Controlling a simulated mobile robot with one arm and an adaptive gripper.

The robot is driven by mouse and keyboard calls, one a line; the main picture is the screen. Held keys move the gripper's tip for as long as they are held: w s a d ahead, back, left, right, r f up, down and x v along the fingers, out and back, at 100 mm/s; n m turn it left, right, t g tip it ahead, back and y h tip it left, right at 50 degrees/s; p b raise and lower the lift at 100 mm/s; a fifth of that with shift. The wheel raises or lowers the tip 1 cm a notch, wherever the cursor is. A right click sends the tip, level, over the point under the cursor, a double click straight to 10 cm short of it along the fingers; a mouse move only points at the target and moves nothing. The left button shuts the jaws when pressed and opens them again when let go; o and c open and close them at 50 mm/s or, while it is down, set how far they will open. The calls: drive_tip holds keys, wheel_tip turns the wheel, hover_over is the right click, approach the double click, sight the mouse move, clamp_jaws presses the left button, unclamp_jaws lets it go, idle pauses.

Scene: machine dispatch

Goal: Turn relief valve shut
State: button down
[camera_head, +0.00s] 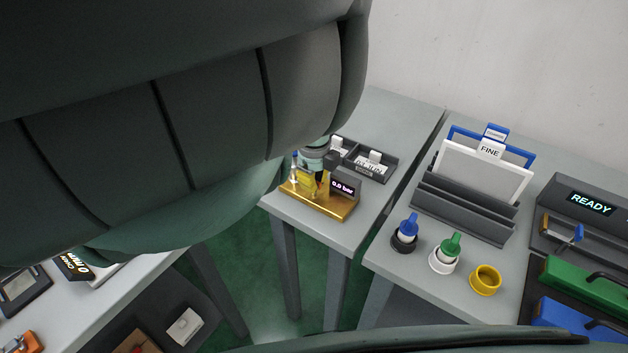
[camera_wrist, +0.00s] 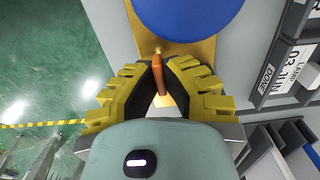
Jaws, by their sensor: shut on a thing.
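The relief valve's orange-brown lever (camera_wrist: 158,74) shows in the wrist view between the fingertips of my gripper (camera_wrist: 160,66). The yellow fingers with black pads are shut on it. The lever rises from a brass base (camera_wrist: 146,44), with a large blue round part (camera_wrist: 185,12) beside it. In the head view, the brass base (camera_head: 325,207) stands on a grey table, and my gripper (camera_head: 318,182) is down at it. A small dark display (camera_head: 343,187) on it reads about 0 bar; the last digit is hard to read. My arm hides much of the fixture's left side.
Behind the fixture is a dark tray (camera_head: 379,174) with labelled tags. To the right are a rack (camera_head: 466,205) with a FINE card, blue, green and yellow round parts, and a READY panel (camera_head: 592,203). A gap separates the two tables. Another table (camera_head: 128,283) is lower left.

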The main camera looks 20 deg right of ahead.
idle(0.4)
drive_tip(key=c, duration=1.1)
unclamp_jaws()
wheel_tip(320, 180, up, 5)
drive_tip(key=shift+r, duration=0.15)
drive_tip(key=shift+s, duration=0.15)
drive_tip(key=shift+r, duration=1.05)
